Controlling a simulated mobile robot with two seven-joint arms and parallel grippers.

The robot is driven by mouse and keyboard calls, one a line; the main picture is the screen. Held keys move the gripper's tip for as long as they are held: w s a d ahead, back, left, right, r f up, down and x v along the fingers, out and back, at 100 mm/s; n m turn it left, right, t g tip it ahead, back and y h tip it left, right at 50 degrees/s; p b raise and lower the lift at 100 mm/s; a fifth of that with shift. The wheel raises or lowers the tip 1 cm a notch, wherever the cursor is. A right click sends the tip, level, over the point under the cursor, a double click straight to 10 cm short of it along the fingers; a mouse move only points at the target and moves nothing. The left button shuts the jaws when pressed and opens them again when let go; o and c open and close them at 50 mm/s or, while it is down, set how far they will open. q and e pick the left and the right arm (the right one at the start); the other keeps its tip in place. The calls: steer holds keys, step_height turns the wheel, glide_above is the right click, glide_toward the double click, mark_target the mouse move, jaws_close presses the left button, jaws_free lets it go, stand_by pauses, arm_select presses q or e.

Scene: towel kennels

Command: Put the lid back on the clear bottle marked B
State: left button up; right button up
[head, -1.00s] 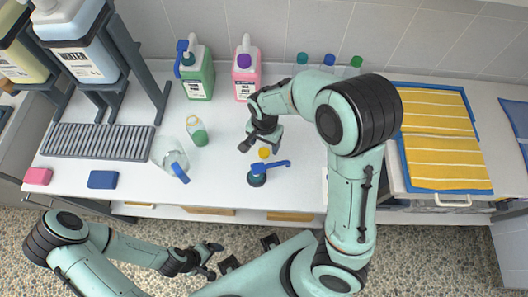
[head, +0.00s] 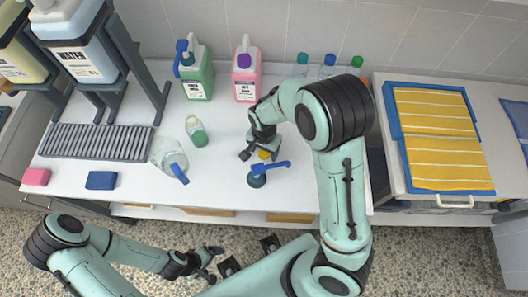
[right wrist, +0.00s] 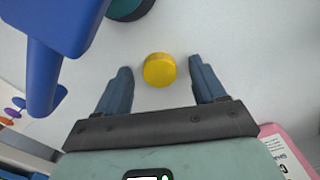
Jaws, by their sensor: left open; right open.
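A yellow round lid (head: 264,154) lies flat on the white counter; in the right wrist view the lid (right wrist: 159,70) sits between my right fingers with gaps on both sides. My right gripper (head: 260,155) is open just above the counter at the lid; it also shows in the right wrist view (right wrist: 160,66). A small clear bottle with green contents (head: 197,132) and a larger clear bottle (head: 168,154) with a blue part stand to the left. I cannot read a B on either. My left gripper (head: 213,262) is open and empty, low in front of the counter.
A blue-handled pump top (head: 258,178) lies close in front of the lid; its blue spout (right wrist: 52,60) fills the right wrist view's upper left. Green (head: 197,78) and pink (head: 245,80) jugs stand behind. Blue (head: 101,180) and pink (head: 36,177) sponges lie at left.

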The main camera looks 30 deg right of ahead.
mark_target(264, 152)
steer(key=c, duration=1.1)
arm_select(q)
steer(key=shift+w+r+p, duration=0.85)
steer(key=shift+r+p, duration=0.05)
steer(key=shift+r, duration=0.25)
steer(key=shift+w+r+p, duration=0.85)
steer(key=shift+r, duration=0.25)
arm_select(e)
steer(key=shift+r, duration=10.05)
